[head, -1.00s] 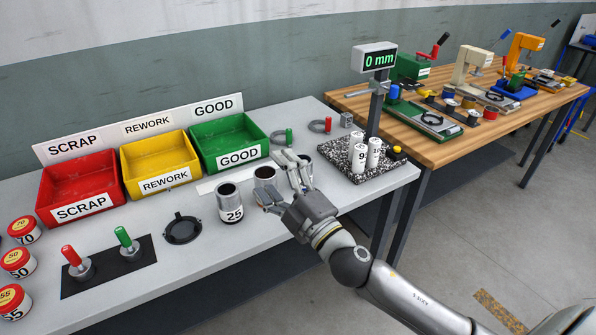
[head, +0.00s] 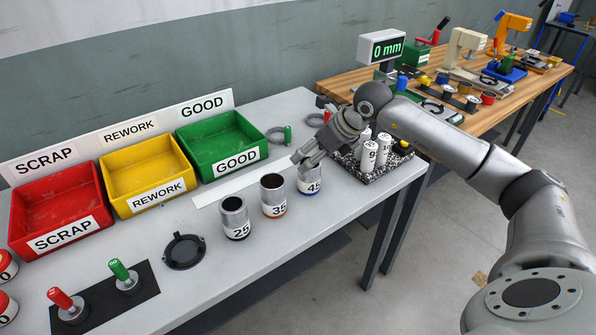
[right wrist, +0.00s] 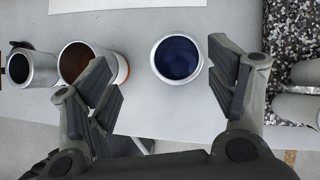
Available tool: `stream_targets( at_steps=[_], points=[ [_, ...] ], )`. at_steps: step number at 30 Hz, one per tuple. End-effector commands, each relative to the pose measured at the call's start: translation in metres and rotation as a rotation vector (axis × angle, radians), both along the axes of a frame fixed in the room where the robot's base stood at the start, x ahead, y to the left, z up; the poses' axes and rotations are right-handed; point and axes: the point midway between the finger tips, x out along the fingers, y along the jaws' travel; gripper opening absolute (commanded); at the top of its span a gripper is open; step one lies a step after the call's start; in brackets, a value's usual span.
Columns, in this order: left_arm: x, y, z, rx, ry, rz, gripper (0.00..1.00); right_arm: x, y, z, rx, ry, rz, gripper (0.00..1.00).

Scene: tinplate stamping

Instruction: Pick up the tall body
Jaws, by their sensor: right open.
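Three open cylindrical bodies stand in a row on the grey bench: one marked 25 (head: 235,218), one marked 35 with an orange base band (head: 274,196), and the tallest-numbered, 45, with a blue base band (head: 309,181). My right gripper (head: 310,160) is at the 45 body, fingers angled down, partly covering its top. In the right wrist view the body's blue interior (right wrist: 178,58) lies between the open, spread fingers (right wrist: 168,82), with gaps to both. The 35 body (right wrist: 85,62) is close by the left finger there. My left gripper is not in view.
Red, yellow and green bins (head: 222,145) stand behind the bodies. A speckled plate (head: 378,178) with white cylinders (head: 369,157) is right of the 45 body. A black ring fixture (head: 184,251) and stamps (head: 124,276) are at the front left.

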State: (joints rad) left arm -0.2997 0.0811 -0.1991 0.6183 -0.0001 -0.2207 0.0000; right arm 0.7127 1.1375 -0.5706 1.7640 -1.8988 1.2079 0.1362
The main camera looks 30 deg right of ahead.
Motion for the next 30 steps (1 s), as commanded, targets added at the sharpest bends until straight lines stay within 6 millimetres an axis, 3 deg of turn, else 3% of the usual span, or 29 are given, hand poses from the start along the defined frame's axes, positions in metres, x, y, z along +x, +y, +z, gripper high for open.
stream_targets(
  at_steps=[5, 12, 16, 23, 30],
  points=[
    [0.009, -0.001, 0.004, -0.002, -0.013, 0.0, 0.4, 0.004, -0.016, -0.009, -0.049, 0.023, -0.027, 0.78],
    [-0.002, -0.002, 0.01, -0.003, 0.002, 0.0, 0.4, 0.022, -0.01, -0.039, -0.047, 0.022, -0.026, 0.78],
    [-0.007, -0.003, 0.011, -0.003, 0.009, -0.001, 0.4, 0.026, -0.009, -0.047, -0.047, 0.02, -0.024, 0.78],
    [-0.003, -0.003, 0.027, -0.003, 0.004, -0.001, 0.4, 0.034, -0.005, -0.076, -0.045, 0.024, -0.024, 0.78],
    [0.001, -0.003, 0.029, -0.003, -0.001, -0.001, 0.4, 0.045, -0.002, -0.094, -0.046, 0.02, -0.025, 0.78]
  ],
)
